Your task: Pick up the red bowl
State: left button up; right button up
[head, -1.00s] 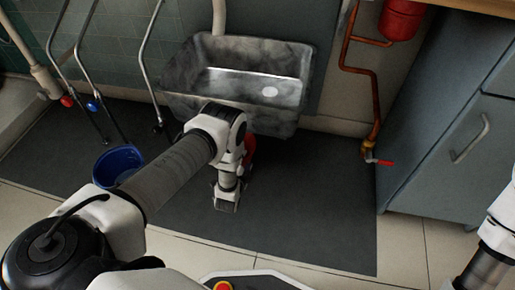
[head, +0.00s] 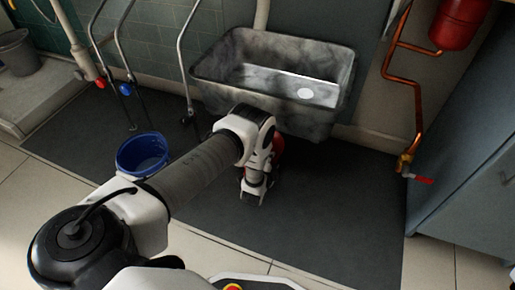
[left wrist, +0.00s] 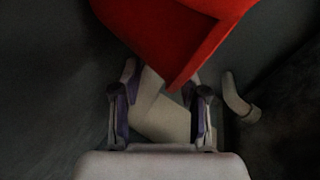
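The red bowl (head: 279,147) shows only as a small red patch in the head view, mostly hidden behind my left wrist, on the dark mat in front of the sink. In the left wrist view the red bowl (left wrist: 170,35) is large and close at the top, with a red corner reaching toward the fingertips. My left gripper (head: 252,197) points down at the mat beside it. Its two fingers (left wrist: 165,90) stand apart, and a beige piece I cannot identify shows between them. The red bowl does not appear gripped. My right gripper is not in view.
A grey sink basin (head: 220,76) stands behind the gripper. A blue bucket (head: 142,155) is to the left. Copper piping with a red-handled valve (head: 424,181) and a blue-grey cabinet (head: 462,165) are at the right. The dark mat (head: 335,215) is clear right of the gripper.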

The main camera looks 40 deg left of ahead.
pick_arm(q)
grip_shut()
jog(key=shift+r, duration=0.1)
